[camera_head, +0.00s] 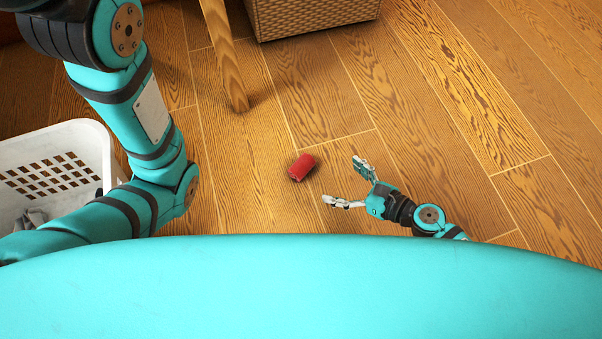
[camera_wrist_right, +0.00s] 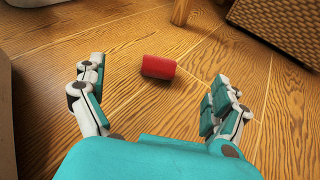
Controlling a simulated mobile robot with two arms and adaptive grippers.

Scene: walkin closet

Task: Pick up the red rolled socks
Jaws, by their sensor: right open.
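The red rolled socks (camera_head: 301,167) lie on the wooden floor as a small red roll, left of my right gripper in the head view. My right gripper (camera_head: 343,182) is open and empty, its fingers pointing toward the socks with a gap between. In the right wrist view the socks (camera_wrist_right: 158,67) show beyond the fingertips, between the two spread fingers of the gripper (camera_wrist_right: 158,80). My left arm comes in from the left in the head view, but its gripper is out of sight.
A white laundry basket (camera_head: 88,133) with some grey cloth in it stands at the left. A wooden leg (camera_head: 226,60) and a woven basket (camera_head: 312,14) stand beyond the socks. The floor around the socks and to the right is clear.

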